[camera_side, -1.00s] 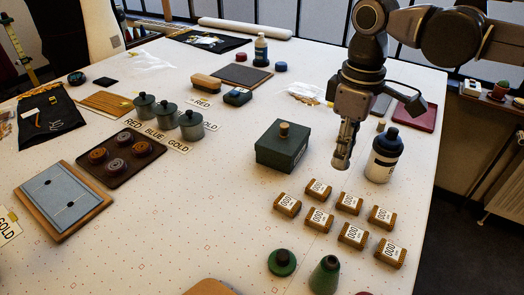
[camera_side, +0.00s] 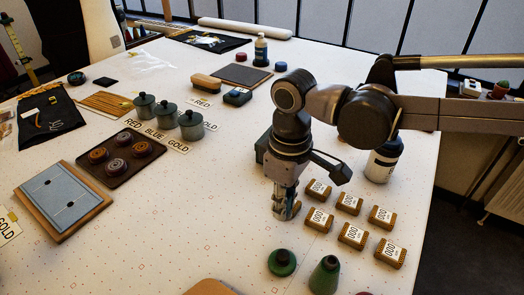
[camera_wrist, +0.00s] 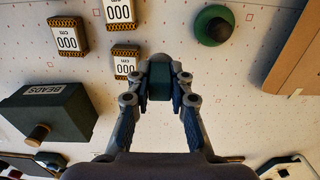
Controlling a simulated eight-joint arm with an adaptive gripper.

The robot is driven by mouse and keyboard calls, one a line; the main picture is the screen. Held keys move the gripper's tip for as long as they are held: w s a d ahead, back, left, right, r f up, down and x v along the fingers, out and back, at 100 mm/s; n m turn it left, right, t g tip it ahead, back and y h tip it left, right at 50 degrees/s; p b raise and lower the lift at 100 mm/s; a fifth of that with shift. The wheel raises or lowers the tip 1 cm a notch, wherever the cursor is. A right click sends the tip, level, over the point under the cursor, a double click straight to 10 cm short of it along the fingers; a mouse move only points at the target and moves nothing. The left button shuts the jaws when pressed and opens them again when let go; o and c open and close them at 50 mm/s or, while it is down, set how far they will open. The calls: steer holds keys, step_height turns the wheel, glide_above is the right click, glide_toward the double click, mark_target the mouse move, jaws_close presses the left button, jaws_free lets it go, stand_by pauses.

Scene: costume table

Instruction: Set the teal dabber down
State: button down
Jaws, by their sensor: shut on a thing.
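My gripper (camera_side: 285,210) is low over the table, left of the rows of small wooden blocks. In the wrist view (camera_wrist: 160,88) its fingers are shut around a teal dabber (camera_wrist: 160,82), gripped between the two fingertips. In the side view the fingers hide most of the dabber. I cannot tell whether its base touches the table. A wooden block labelled 000 (camera_wrist: 126,60) lies close beside the fingertips. A green round piece with a dark knob (camera_side: 282,262) stands on the table nearer the side camera; it also shows in the wrist view (camera_wrist: 214,25).
Several labelled blocks (camera_side: 352,235) lie to the right. A green box marked BEADS (camera_wrist: 45,112) is behind my gripper. A white bottle (camera_side: 383,163) stands behind the blocks. A brown tray (camera_side: 117,180) and lidded pots (camera_side: 190,132) are left. Bare table lies between tray and gripper.

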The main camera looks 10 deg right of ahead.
steer(key=shift+f, duration=2)
steer(key=shift+f, duration=0.15)
steer(key=c, duration=1.5)
jaws_free()
